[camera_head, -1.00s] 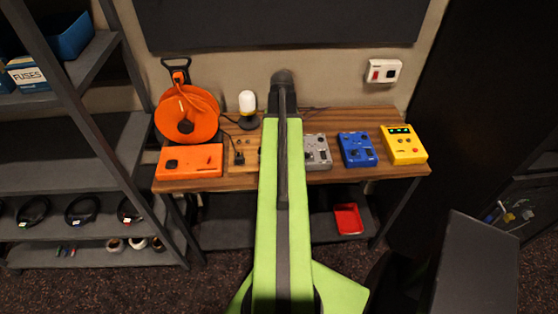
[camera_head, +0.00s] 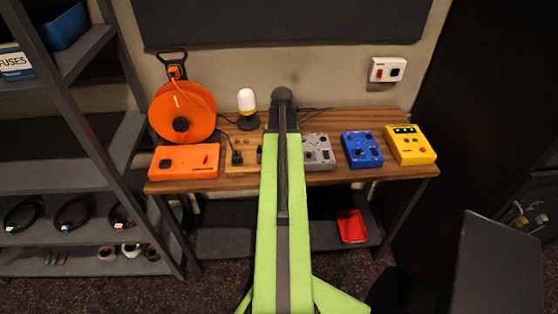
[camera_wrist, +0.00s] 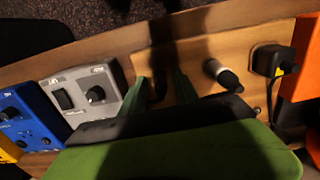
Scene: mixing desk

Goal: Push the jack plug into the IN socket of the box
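My gripper (camera_wrist: 160,84) shows in the wrist view as two dark green fingers set apart, over the wooden board (camera_wrist: 237,38). A dark patch lies between them; I cannot tell whether it is shadow or an object. To their right, apart from them, a short grey-and-black cylinder (camera_wrist: 222,75) stands on the board, possibly the jack plug. A grey box (camera_wrist: 85,95) with a switch and a knob is close left of the fingers, with a blue box (camera_wrist: 25,118) beyond. I cannot read an IN label. In the head view my arm hides the gripper.
A black plug (camera_wrist: 274,60) with a yellow mark sits near the orange box (camera_head: 185,160). An orange cable reel (camera_head: 182,112), a lamp (camera_head: 247,106) and a yellow box (camera_head: 409,145) also stand on the desk. A shelf rack (camera_head: 85,130) is at left.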

